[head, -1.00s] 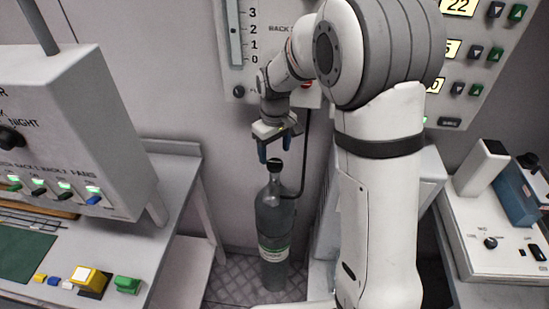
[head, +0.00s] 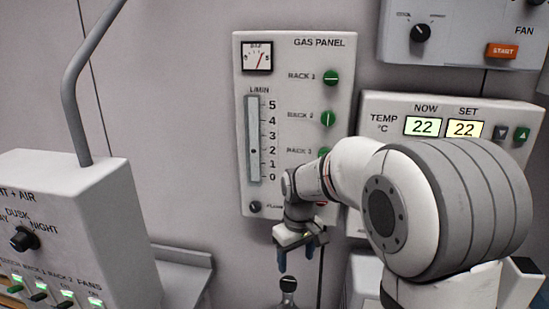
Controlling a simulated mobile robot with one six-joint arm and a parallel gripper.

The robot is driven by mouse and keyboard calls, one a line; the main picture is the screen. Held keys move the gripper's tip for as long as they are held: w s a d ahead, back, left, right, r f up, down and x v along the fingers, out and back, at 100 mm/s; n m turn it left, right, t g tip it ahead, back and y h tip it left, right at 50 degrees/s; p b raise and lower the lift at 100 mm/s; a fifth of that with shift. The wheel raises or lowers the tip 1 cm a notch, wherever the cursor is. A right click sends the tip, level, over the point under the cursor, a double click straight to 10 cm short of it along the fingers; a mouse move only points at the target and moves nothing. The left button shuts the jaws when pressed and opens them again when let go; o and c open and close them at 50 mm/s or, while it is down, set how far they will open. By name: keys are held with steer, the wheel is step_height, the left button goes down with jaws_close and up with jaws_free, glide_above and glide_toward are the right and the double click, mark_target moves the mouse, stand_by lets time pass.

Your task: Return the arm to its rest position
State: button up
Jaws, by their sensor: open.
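My gripper (head: 296,257) points down in front of the wall, below the gas panel (head: 252,222). Its blue-tipped fingers are apart, with nothing between them. The black-topped neck of a grey gas bottle (head: 288,299) shows just below the fingers, at the bottom edge of the picture; the rest of the bottle is out of view. I cannot tell how far the fingers are from the bottle top. My arm (head: 400,205) is bent and comes in from the lower right, covering the panel's lower right part.
A control box (head: 70,235) with a dial and lit switches stands at the left, a grey pole above it. A temperature panel (head: 380,108) reading 22 and 22 is behind my arm. A fan panel (head: 450,60) with an orange START button is at top right. The wall left of the gas panel is bare.

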steer(key=s+d+r+m+t, duration=0.1)
steer(key=s+d+m, duration=0.1)
steer(key=s, duration=0.5)
steer(key=s+d+r+m+t, duration=0.1)
steer(key=s+d+r+m, duration=0.1)
steer(key=s+d, duration=0.2)
steer(key=s+d+r+m, duration=0.2)
steer(key=s+d, duration=0.1)
steer(key=s, duration=0.7)
steer(key=shift+t, duration=0.4)
steer(key=shift+d, duration=0.1)
